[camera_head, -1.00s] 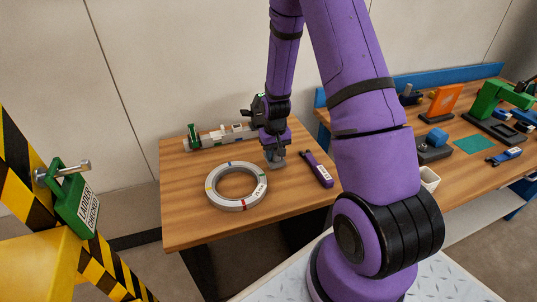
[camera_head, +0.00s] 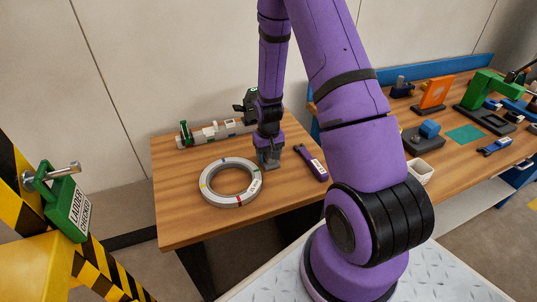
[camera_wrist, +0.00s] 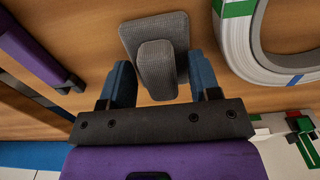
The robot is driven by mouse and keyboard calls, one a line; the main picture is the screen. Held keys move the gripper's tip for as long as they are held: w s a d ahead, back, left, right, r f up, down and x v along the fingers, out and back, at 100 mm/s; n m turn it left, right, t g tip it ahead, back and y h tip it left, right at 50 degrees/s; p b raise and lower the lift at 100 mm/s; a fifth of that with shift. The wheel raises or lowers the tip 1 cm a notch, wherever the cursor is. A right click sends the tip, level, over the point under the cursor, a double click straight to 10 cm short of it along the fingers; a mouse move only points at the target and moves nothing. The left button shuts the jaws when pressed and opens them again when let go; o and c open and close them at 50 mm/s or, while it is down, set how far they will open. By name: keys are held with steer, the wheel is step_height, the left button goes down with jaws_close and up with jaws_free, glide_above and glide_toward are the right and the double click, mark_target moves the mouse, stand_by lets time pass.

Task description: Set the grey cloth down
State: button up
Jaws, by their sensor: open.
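The grey cloth (camera_wrist: 157,67) is a folded, ribbed pad with a raised upper fold. It lies on the wooden table in the wrist view. My gripper (camera_wrist: 162,80) is open, with one blue finger on each side of the raised fold. Gaps show between the fingers and the fold. In the head view my gripper (camera_head: 268,158) points down at the table just right of the coil, and the cloth under it is mostly hidden.
A pale strapped coil (camera_head: 231,183) lies close by on the table (camera_head: 180,225). A purple tool with a white label (camera_head: 311,163) lies to the right. A white and green strapping device (camera_head: 215,132) stands behind. The table's front is clear.

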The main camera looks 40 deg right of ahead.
steer(key=s+a+r+t, duration=0.1)
steer(key=a+r, duration=0.1)
steer(key=r, duration=1)
steer(key=s+a+r, duration=0.1)
steer(key=a+r, duration=0.1)
steer(key=r, duration=1)
steer(key=s+a+r+n+t, duration=0.1)
steer(key=s+a+r, duration=0.3)
steer(key=s+r, duration=0.5)
steer(key=s+a+r+n+t, duration=0.2)
steer(key=s+a+r, duration=0.3)
steer(key=s+r, duration=0.4)
steer(key=shift+s+a+r+t, duration=0.3)
steer(key=shift+s+t, duration=0.3)
steer(key=shift+s, duration=0.5)
steer(key=shift+o, duration=0.4)
steer(key=shift+s, duration=0.5)
steer(key=m+g, duration=0.3)
steer(key=g, duration=0.2)
glide_above(268, 153)
steer(key=f, duration=3.2)
steer(key=shift+w+a, duration=0.2)
steer(key=shift+w, duration=0.2)
step_height(268, 153, down, 6)
steer(key=shift+r, duration=0.25)
steer(key=f, duration=0.4)
steer(key=shift+s+d, duration=0.35)
steer(key=shift+s, duration=0.05)
steer(key=shift+f, duration=0.6)
